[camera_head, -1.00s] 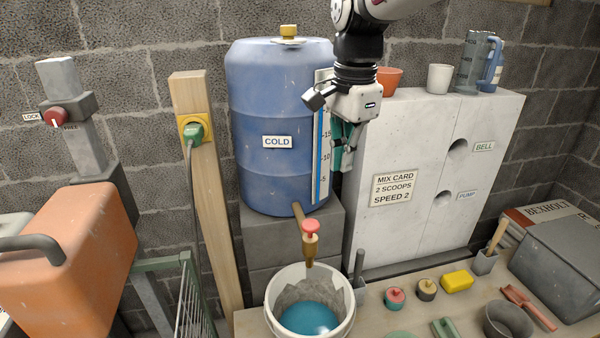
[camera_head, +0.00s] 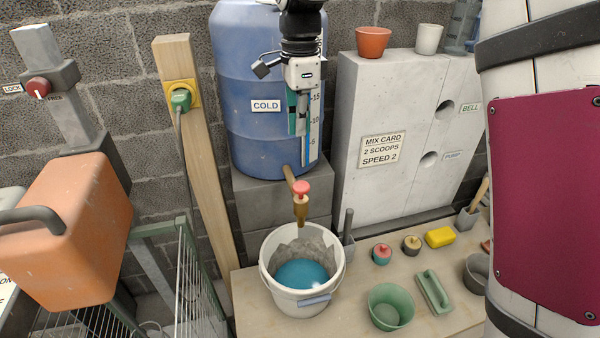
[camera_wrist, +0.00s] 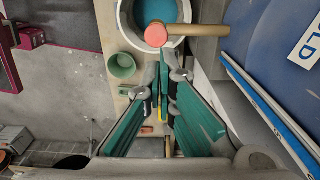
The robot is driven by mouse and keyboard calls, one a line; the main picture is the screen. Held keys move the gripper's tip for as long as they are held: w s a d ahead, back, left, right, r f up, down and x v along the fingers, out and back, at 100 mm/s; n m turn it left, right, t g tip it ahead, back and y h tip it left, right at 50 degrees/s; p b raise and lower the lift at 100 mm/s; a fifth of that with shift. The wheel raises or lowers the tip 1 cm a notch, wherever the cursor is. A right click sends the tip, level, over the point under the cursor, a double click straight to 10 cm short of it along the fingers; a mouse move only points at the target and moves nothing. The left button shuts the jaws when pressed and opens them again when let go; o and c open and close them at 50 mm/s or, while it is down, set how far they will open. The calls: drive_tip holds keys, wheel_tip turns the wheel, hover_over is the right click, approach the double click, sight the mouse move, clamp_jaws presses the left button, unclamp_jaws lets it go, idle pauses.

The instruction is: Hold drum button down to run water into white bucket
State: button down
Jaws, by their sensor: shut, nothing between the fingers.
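The blue drum (camera_head: 240,75) labelled COLD stands on grey blocks. A brass tap with a red button (camera_head: 301,188) on top sticks out from its base. The white bucket (camera_head: 300,304) sits below the spout with blue water (camera_head: 300,272) in it. No stream shows under the spout. My gripper (camera_head: 300,130) points down in front of the drum's level scale, above the button and apart from it. In the wrist view the green fingers (camera_wrist: 162,66) meet at their tips, shut and empty, and the red button (camera_wrist: 156,35) lies just beyond them over the bucket (camera_wrist: 124,18).
A concrete block with a mix card (camera_head: 381,149) stands right of the drum. A green bowl (camera_head: 389,307), a green-handled float (camera_head: 434,291), a yellow sponge (camera_head: 440,237) and small knobs lie on the bench. A wooden post (camera_head: 195,140) stands left. My arm covers the right side.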

sight(301, 184)
wheel_tip(301, 184, down, 13)
drive_tip(key=p, duration=0.2)
drive_tip(key=shift+r+p, duration=0.1)
drive_tip(key=shift+p, duration=0.2)
wheel_tip(301, 184, down, 2)
drive_tip(key=shift+f, duration=0.1)
drive_tip(key=shift+s, duration=0.15)
idle(6.5)
